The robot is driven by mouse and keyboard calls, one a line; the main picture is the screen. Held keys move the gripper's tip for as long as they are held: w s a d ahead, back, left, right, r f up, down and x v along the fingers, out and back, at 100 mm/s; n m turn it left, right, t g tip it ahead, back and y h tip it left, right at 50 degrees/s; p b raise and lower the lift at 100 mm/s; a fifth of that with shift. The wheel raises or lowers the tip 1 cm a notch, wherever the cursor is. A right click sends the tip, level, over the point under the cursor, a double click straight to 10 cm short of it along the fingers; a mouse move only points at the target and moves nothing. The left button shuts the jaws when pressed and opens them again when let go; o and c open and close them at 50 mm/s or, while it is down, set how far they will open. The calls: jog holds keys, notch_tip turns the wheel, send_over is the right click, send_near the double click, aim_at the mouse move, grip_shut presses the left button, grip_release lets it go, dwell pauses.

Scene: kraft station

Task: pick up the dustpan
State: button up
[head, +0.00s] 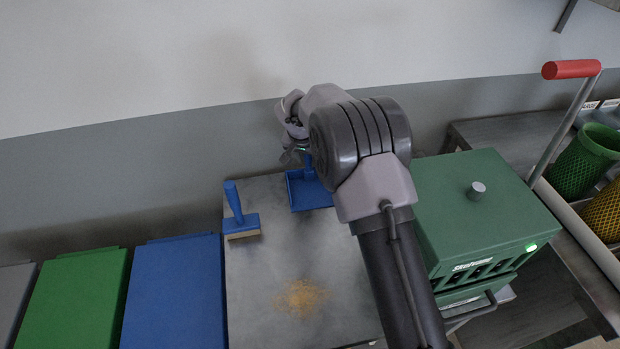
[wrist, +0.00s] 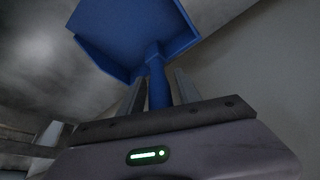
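The blue dustpan (head: 309,193) is at the back of the grey table, near the wall; its handle is mostly hidden behind my gripper and arm in the head view. In the wrist view the dustpan's blue pan (wrist: 125,32) is at the top, and its handle runs down between my two fingers. My gripper (wrist: 160,78) is open around the handle, with a narrow gap showing at the right finger; contact at the left finger is unclear. In the head view my gripper (head: 296,154) is small and partly covered at the dustpan's handle end.
A blue hand brush (head: 235,208) stands left of the dustpan on the grey table (head: 262,270). A sandy spill (head: 301,298) lies nearer the front. Blue (head: 174,290) and green (head: 78,300) bins are left; a green box (head: 475,210) stands close on the right. A wall is behind.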

grip_shut()
